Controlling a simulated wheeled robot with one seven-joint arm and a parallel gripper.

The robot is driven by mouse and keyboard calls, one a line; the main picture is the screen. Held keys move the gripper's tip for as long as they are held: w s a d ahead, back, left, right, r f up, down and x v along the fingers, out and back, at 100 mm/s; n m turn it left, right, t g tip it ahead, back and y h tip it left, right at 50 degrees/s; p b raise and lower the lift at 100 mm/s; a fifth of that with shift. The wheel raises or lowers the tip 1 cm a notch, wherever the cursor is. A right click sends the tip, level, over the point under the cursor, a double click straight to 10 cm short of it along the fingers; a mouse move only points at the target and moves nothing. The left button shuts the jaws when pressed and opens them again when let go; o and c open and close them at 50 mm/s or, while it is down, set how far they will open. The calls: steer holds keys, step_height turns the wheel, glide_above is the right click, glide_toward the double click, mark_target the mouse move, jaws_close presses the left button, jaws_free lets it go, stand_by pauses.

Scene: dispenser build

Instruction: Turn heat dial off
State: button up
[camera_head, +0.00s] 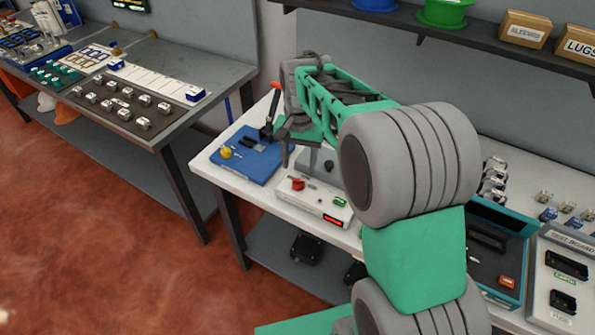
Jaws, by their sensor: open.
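A white control box (310,203) stands at the front of the white bench. On it are a red knob (298,184), a green switch (340,202) and a lit red display (333,219). The red knob looks like the heat dial, but no label or pointer can be read. A dark knob (329,166) shows on a grey block just behind the box. My gripper (286,156) points down, open, above and slightly behind the red knob, apart from it. My arm comes in from the right and hides part of the bench; one finger is hard to make out.
A blue board (248,163) with a yellow knob and a red-handled lever (275,97) stands to the left, close to my gripper. A dark blue-edged tray (505,245) and a test board (568,265) are on the right. A shelf (470,30) runs above.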

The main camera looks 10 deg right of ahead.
mark_target(298, 180)
steer(key=shift+w+f, duration=0.3)
steer(key=shift+w, duration=0.2)
steer(key=shift+f, duration=0.35)
step_height(298, 180, down, 7)
steer(key=shift+p, duration=0.85)
steer(key=shift+c, duration=0.5)
jaws_close()
